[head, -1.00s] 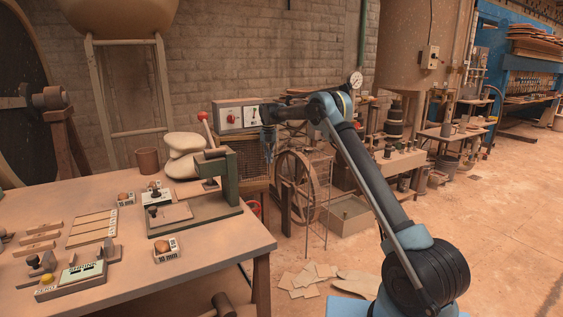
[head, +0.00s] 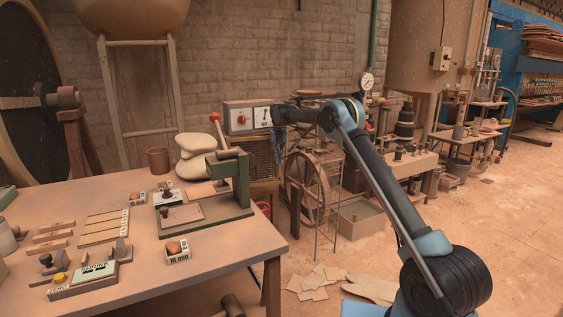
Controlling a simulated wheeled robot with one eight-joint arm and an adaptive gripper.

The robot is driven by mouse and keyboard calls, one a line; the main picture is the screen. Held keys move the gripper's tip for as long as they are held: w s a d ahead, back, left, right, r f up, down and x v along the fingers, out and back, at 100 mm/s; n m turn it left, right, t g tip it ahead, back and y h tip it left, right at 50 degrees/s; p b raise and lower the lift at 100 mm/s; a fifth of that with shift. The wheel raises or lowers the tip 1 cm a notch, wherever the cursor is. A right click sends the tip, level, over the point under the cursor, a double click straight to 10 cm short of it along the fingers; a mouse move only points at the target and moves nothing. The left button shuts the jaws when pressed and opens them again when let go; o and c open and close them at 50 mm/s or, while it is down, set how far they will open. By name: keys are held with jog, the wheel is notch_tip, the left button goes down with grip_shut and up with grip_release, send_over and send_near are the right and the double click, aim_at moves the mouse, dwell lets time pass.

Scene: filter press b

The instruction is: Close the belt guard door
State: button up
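A dark mesh guard (head: 262,160) stands behind the workbench, below a grey control box. A spoked wheel (head: 308,190) stands just right of it. A thin upright wire frame (head: 318,225) stands in front of the wheel's right side; I cannot tell for sure whether it is the guard door. My gripper (head: 281,165) points down between the mesh guard and the wheel, in front of the wall. Its fingers are small and dark here, so neither their opening nor any contact with the mesh can be made out.
The workbench (head: 110,215) fills the left, with a green hand press (head: 240,185) near its right end. The control box (head: 248,117) is on the wall side. Loose flat pieces (head: 318,283) lie on the floor. A low box (head: 362,216) stands right of the wheel. Open floor lies at right.

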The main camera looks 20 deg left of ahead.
jog(key=shift+r, duration=0.15)
jog(key=shift+a+r, duration=0.1)
jog(key=shift+r, duration=0.15)
jog(key=shift+o, duration=0.6)
notch_tip(320, 180, up, 8)
jog(key=s, duration=0.1)
jog(key=shift+w+r, duration=0.2)
jog(key=shift+w, duration=0.35)
jog(key=shift+w+r, duration=0.1)
jog(key=shift+w, duration=0.3)
jog(key=shift+s+r, duration=0.25)
jog(key=shift+r, duration=0.2)
jog(key=shift+s+r, duration=0.2)
jog(key=shift+r, duration=0.6)
